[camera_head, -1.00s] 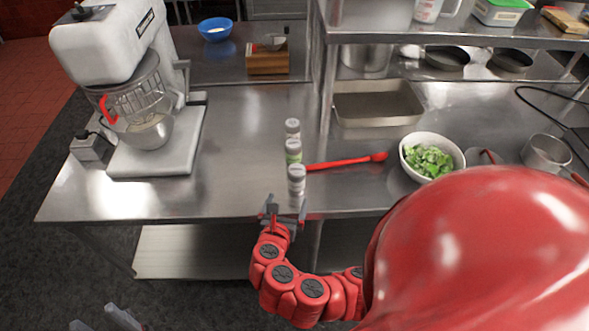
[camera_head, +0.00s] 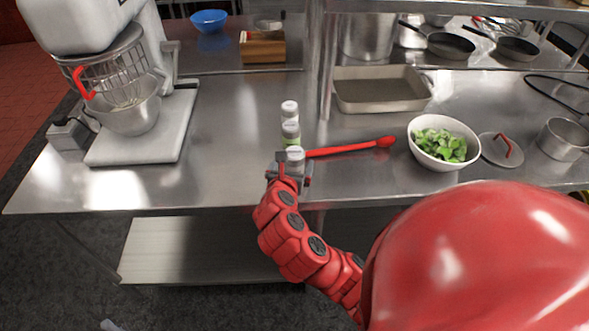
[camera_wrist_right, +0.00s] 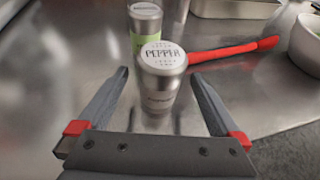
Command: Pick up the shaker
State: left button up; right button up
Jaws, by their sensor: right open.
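Several shakers stand upright in a row on the steel table. The nearest, a metal shaker with a white lid marked PEPPER (camera_wrist_right: 162,82), shows between my right gripper's fingers in the right wrist view. In the head view, its lid (camera_head: 295,153) shows just past the gripper, which hides its lower part. My right gripper (camera_head: 291,168) is open around the near side of this shaker, with no clear contact. Behind it stand a green-labelled shaker (camera_head: 290,133) and another with a light lid (camera_head: 289,108). Only a tip of my left gripper (camera_head: 110,325) shows at the bottom left.
A red utensil (camera_head: 350,147) lies right of the shakers. A white bowl of greens (camera_head: 417,152) and a pot (camera_head: 563,140) stand farther right. A stand mixer (camera_head: 140,130) is at the left. A metal tray (camera_head: 382,105) lies behind. Table left of the shakers is clear.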

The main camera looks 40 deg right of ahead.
jog(key=shift+w+d, duration=0.25)
jog(key=p+x, duration=0.1)
jog(key=x, duration=0.2)
jog(key=shift+d+f, duration=0.15)
jog(key=shift+w+d+f+p, duration=0.25)
jog(key=shift+w+f+p, duration=0.05)
jog(key=shift+w, duration=0.05)
jog(key=c, duration=1.6)
